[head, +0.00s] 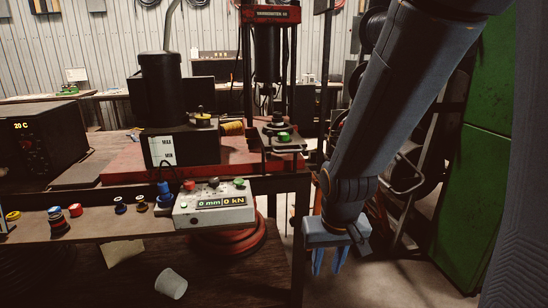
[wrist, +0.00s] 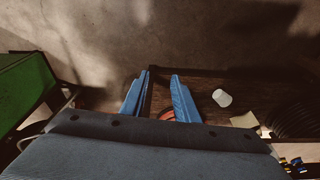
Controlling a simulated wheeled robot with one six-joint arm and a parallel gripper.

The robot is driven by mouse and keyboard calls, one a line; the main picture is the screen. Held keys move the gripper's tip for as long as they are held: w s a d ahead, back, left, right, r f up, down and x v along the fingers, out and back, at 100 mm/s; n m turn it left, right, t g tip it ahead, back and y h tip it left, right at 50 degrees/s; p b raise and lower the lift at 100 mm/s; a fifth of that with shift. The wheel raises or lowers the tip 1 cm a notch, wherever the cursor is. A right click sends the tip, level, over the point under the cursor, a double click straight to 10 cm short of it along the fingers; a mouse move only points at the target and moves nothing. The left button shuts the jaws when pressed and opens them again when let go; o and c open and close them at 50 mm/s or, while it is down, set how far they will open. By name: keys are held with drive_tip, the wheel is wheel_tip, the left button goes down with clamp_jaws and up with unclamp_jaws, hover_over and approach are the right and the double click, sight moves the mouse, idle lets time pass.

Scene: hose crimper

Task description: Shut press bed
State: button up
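The press (head: 271,15) stands at the back centre of the head view, with a red top beam and dark posts. Its bed (head: 283,147) appears as a dark plate jutting toward me below the ram, with a green-topped part (head: 284,137) on it. My gripper (head: 328,262) hangs to the right of the workbench, lower than the bed and apart from it, fingers pointing down. In the wrist view its two blue fingers (wrist: 160,76) are spread with nothing between them. The wrist view does not show the bed.
A control box (head: 212,203) reading 0 mm and 0 kN sits at the bench's front edge. A black pump unit (head: 165,90) stands behind it. A white cup (head: 171,283) lies on the lower shelf.

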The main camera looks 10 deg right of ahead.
drive_tip(key=w+d+m+t, duration=0.2)
drive_tip(key=w+t, duration=0.1)
drive_tip(key=w, duration=0.6)
drive_tip(key=m+t+y+p, duration=0.2)
drive_tip(key=m+t+y, duration=0.65)
drive_tip(key=t, duration=0.45)
approach(291, 152)
drive_tip(key=f+x, duration=0.1)
drive_tip(key=x, duration=0.2)
drive_tip(key=shift+m+h, duration=0.25)
drive_tip(key=shift+m, duration=0.2)
drive_tip(key=x, duration=0.2)
drive_tip(key=p+x, duration=0.1)
drive_tip(key=x, duration=0.2)
drive_tip(key=r+x, duration=0.1)
drive_tip(key=x, duration=0.1)
drive_tip(key=shift+w+a+p, duration=0.1)
drive_tip(key=shift+w+p, duration=0.1)
drive_tip(key=shift+p, duration=0.2)
clamp_jaws()
